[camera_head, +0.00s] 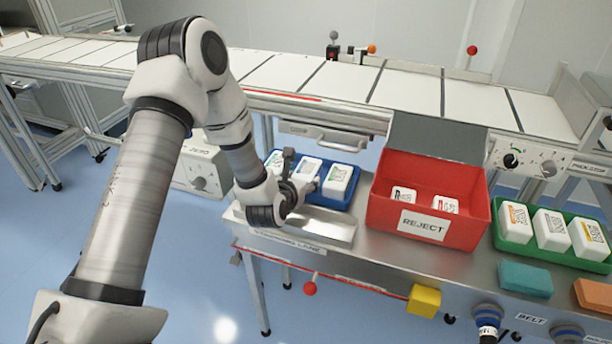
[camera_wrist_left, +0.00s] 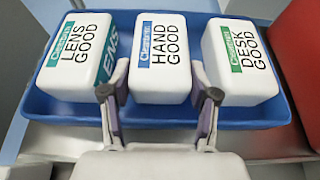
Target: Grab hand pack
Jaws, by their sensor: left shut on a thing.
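In the head view the left gripper (camera_head: 301,181) reaches down at the near side of the tray and partly hides the hand pack (camera_head: 309,167). The lens pack (camera_wrist_left: 78,50) is on the left of it and the desk pack (camera_wrist_left: 240,60) on the right, both in the tray. My right gripper is not in view.
A red REJECT box (camera_head: 427,192) with white packs inside stands right of the tray, its grey lid raised. A green tray (camera_head: 507,237) of packs is farther right. The conveyor (camera_head: 330,82) runs behind. A steel ledge (camera_head: 322,226) lies in front.

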